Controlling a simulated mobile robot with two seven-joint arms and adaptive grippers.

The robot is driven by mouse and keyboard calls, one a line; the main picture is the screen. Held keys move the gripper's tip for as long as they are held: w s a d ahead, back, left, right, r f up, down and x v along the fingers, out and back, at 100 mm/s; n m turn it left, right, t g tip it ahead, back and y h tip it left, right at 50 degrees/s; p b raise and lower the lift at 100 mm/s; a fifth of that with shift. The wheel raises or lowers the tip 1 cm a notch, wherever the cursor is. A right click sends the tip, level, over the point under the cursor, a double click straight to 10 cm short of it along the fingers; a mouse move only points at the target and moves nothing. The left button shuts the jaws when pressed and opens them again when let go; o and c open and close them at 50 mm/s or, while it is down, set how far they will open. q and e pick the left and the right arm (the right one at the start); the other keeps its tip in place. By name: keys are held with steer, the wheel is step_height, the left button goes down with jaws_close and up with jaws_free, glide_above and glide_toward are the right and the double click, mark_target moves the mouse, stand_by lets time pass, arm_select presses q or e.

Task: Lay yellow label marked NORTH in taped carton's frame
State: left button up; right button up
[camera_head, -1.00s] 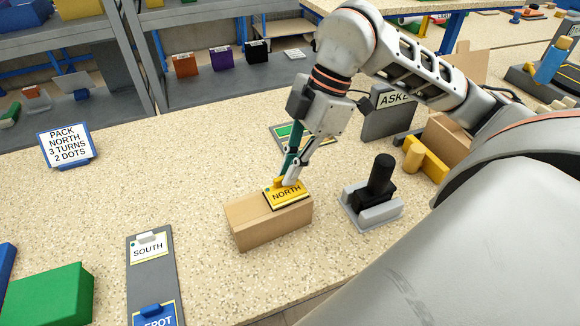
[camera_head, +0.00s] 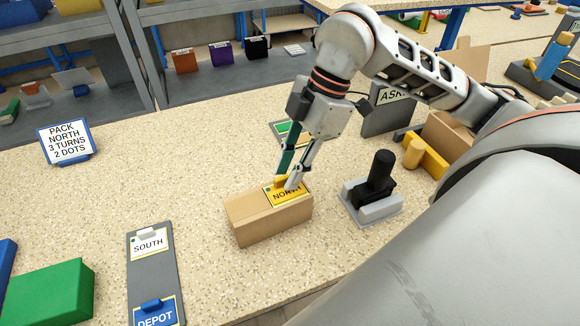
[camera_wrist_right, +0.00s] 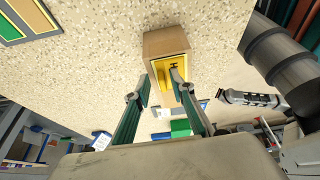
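The brown carton (camera_head: 262,222) sits on the speckled counter, with its top facing up. The yellow NORTH label (camera_head: 291,193) lies on the right part of the carton's top, apparently flat; a frame under it cannot be made out. My right gripper (camera_head: 287,181) is just above the label, its fingers spread and covering part of the lettering. In the right wrist view, the fingertips (camera_wrist_right: 160,76) stand apart, with the carton (camera_wrist_right: 166,43) and the yellow label (camera_wrist_right: 169,70) beyond them. The right finger overlaps the label there.
A grey holder (camera_head: 143,268) carries the SOUTH and DEPOT labels. A sign (camera_head: 66,143) reads PACK NORTH, 3 TURNS, 2 DOTS. A black-handled stamp (camera_head: 379,180) in a grey base stands right of the carton. A green block (camera_head: 50,292) is front left.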

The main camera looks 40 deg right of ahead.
stand_by(0.3)
steer(key=v, duration=1.2)
steer(key=shift+s, duration=0.1)
